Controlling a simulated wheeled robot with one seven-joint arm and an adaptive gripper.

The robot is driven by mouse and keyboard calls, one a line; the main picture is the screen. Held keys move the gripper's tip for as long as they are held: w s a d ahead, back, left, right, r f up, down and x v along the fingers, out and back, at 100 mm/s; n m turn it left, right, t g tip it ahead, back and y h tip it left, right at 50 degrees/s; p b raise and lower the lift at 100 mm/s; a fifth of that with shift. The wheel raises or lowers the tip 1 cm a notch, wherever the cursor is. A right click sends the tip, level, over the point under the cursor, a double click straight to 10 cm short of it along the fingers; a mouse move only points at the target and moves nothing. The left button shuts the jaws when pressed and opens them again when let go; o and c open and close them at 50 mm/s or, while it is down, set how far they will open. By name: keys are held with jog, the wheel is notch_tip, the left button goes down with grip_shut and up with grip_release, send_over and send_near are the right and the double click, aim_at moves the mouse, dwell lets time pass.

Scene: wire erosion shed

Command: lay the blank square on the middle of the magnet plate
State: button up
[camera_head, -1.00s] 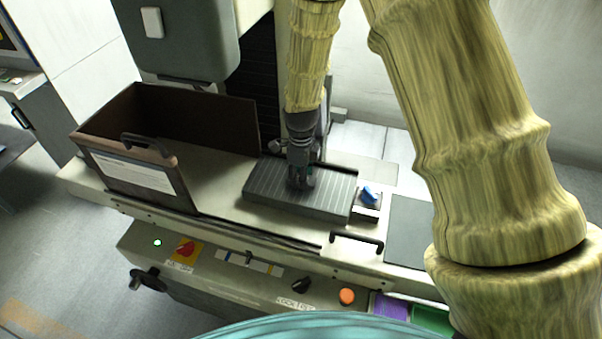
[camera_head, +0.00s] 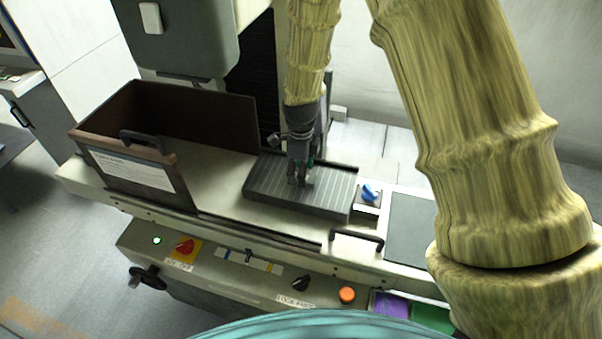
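The magnet plate (camera_head: 265,187) is a dark grey, ribbed rectangular block on the machine bed. My gripper (camera_head: 300,180) points down over the plate, near its middle, with its tips at or just above the surface. I cannot tell whether the fingers touch the plate. No blank can be made out clearly; anything between or under the fingers is too small and dark to tell. The finger opening is also too small to judge.
A brown open-topped guard box (camera_head: 140,170) with a black handle stands left of the plate. A dark grey mat (camera_head: 408,228) lies further right. Controls line the front panel (camera_head: 225,262).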

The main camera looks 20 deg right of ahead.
notch_tip(320, 180, up, 11)
jog(key=b, duration=0.3)
jog(key=shift+b, duration=0.4)
dwell(2.5)
